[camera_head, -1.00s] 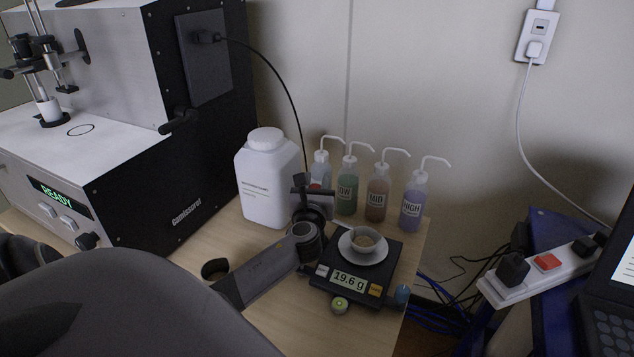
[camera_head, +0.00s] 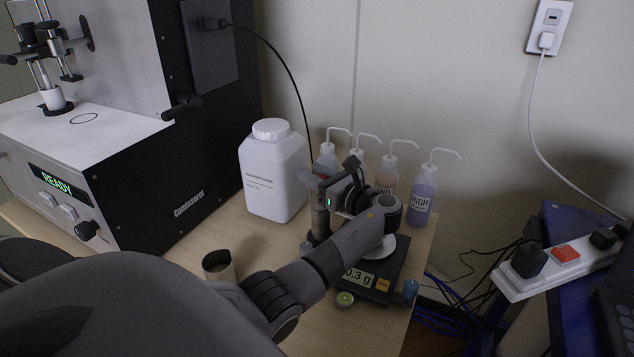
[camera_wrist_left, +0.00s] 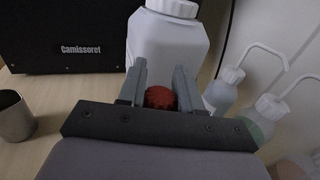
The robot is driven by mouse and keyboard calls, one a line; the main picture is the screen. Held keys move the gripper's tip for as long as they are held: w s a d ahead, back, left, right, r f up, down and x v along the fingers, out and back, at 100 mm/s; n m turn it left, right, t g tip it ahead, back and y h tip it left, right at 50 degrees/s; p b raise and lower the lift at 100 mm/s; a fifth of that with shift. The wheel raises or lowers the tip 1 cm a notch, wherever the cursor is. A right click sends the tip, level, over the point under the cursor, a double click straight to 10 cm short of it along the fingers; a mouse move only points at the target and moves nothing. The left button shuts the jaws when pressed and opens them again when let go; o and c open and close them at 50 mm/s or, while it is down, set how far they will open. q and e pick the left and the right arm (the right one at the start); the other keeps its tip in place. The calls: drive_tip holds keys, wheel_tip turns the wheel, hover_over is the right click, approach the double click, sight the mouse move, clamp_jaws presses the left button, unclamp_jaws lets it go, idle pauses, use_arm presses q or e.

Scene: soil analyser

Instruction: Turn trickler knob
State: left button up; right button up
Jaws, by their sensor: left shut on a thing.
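The red trickler knob (camera_wrist_left: 160,98) sits between the two fingers of my left gripper (camera_wrist_left: 161,82) in the left wrist view. The gripper is shut on it. In the head view my left gripper (camera_head: 322,184) is at the trickler (camera_head: 319,219), a grey upright body beside the scale, and the knob is hidden there. The black scale (camera_head: 388,268) stands in front of the bottles. Its display is partly covered by my arm and shows digits ending in "0.3 g". Its white dish (camera_head: 402,245) is mostly hidden behind my wrist. My right gripper is not in view.
A white jar (camera_head: 273,178) stands behind the trickler, with several wash bottles (camera_head: 421,203) to its right. A metal cup (camera_head: 219,265) stands at the left. The analyser (camera_head: 110,150) reads "READY". A power strip (camera_head: 545,268) lies at the right, beyond the table's edge.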

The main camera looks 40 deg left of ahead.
use_arm(q)
drive_tip(key=n+g+b, duration=0.1)
drive_tip(key=g, duration=0.1)
drive_tip(key=n+g+b, duration=0.1)
drive_tip(key=b, duration=0.1)
drive_tip(key=shift+s+f+g, duration=0.15)
drive_tip(key=shift+f+g, duration=0.2)
drive_tip(key=shift+g, duration=0.05)
drive_tip(key=n+g+b, duration=0.1)
drive_tip(key=b, duration=0.1)
drive_tip(key=n+g+h+b, duration=0.1)
drive_tip(key=g+b, duration=0.1)
drive_tip(key=b, duration=0.1)
drive_tip(key=shift+s+n, duration=0.25)
drive_tip(key=shift+n, duration=0.05)
drive_tip(key=shift+r+n+g+h+b, duration=0.15)
drive_tip(key=shift+n+g+h+b, duration=0.15)
drive_tip(key=shift+g+b, duration=0.35)
drive_tip(key=shift+s+r+n+g+h+b, duration=0.1)
drive_tip(key=shift+n+g+h+b, duration=0.25)
drive_tip(key=shift+b, duration=0.2)
drive_tip(key=shift+d, duration=0.1)
drive_tip(key=o, duration=1)
drive_tip(key=shift+r, duration=0.1)
